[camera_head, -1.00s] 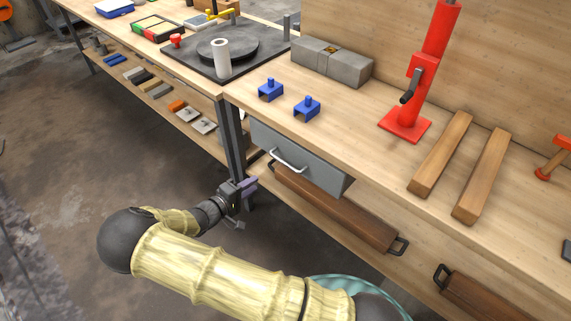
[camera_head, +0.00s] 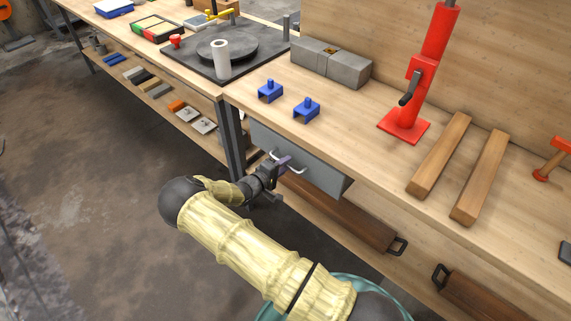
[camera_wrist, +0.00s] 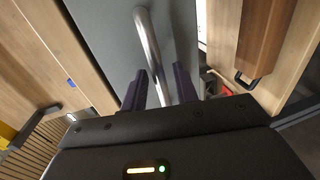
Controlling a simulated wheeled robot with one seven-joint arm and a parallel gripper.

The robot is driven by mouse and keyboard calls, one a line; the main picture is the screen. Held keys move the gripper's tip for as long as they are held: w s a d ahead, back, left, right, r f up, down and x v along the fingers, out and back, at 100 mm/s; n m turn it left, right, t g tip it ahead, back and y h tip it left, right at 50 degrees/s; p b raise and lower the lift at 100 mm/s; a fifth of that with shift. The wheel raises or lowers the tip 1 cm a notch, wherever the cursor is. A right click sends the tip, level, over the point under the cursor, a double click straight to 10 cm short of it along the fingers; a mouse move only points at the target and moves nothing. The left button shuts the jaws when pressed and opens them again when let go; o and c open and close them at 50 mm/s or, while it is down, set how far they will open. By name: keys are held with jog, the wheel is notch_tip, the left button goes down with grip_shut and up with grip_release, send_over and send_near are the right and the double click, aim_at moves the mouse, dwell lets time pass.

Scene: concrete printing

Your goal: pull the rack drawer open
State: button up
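The grey rack drawer (camera_head: 322,177) hangs under the front edge of the wooden bench and looks closed. Its bare metal handle (camera_head: 298,169) is a bent bar on the drawer front. In the wrist view the handle (camera_wrist: 149,45) runs down between the two purple fingers of my gripper (camera_wrist: 160,88). The fingers stand apart on either side of the bar, with a gap visible, so my gripper is open. In the head view my gripper (camera_head: 284,163) is at the handle and hides its middle.
The bench top (camera_head: 375,130) above carries two blue brackets (camera_head: 306,108), a grey block mould (camera_head: 330,62), a red stand (camera_head: 405,125) and two wooden bars. A dark bench leg (camera_head: 231,140) stands left of the drawer. A brown wooden box (camera_head: 345,220) lies on the shelf below.

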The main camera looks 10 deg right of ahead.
jog(key=shift+w+d, duration=0.1)
jog(key=shift+d, duration=0.2)
jog(key=shift+c, duration=0.4)
grip_shut()
jog(key=f+v, duration=0.2)
jog(key=v, duration=0.9)
jog(key=a+f+v, duration=0.1)
jog(key=f+v, duration=0.1)
jog(key=v, duration=0.8)
jog(key=shift+s+a+f+b, duration=0.25)
jog(key=shift+s+a+b, duration=0.05)
jog(key=shift+s+b, duration=0.1)
jog(key=shift+a, duration=0.15)
